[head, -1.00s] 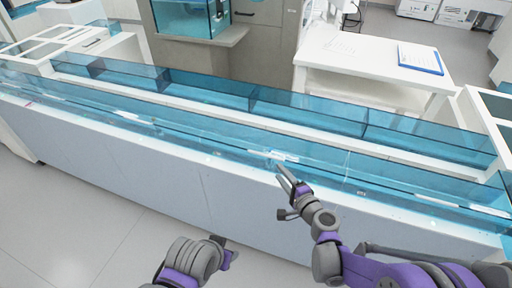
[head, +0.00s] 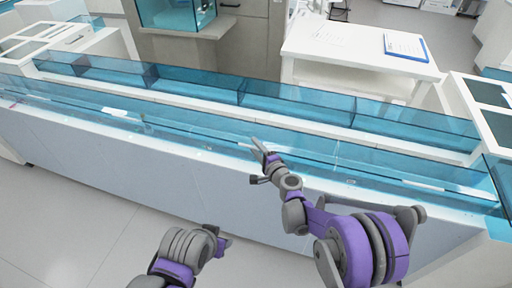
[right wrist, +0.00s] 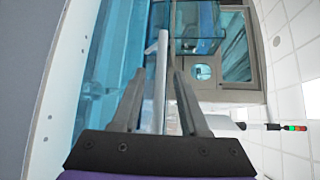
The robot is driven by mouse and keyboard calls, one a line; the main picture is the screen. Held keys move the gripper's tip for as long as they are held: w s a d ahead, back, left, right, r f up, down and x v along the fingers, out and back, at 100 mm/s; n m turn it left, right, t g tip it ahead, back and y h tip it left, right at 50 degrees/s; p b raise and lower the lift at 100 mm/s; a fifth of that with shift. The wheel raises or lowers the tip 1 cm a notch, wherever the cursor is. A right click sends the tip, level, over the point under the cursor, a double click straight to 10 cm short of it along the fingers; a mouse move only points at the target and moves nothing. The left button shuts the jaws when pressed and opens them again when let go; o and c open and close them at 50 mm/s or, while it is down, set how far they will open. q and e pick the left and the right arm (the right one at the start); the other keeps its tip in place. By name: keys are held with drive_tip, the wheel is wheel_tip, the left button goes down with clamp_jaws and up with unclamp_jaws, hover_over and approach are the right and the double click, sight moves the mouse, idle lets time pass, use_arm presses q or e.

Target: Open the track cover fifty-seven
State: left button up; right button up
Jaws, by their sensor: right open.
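The track cover is a run of transparent blue panels (head: 190,131) along the white-fronted track; no number is readable, so I cannot tell which section is fifty-seven. My right gripper (head: 262,152) is at the front edge of the cover, around the middle of the head view. In the right wrist view its fingers (right wrist: 156,88) are open, with a pale bar-like handle (right wrist: 161,62) running between them. I cannot tell whether they touch it. My left gripper (head: 222,242) is low in the head view, away from the track; its jaws are not clear.
A white table (head: 350,53) with a blue clipboard (head: 405,46) stands behind the track. A grey cabinet (head: 240,45) with a blue glass box (head: 176,14) is beside it. Clear floor (head: 75,215) lies in front of the track.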

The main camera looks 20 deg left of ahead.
clamp_jaws()
idle(1.4)
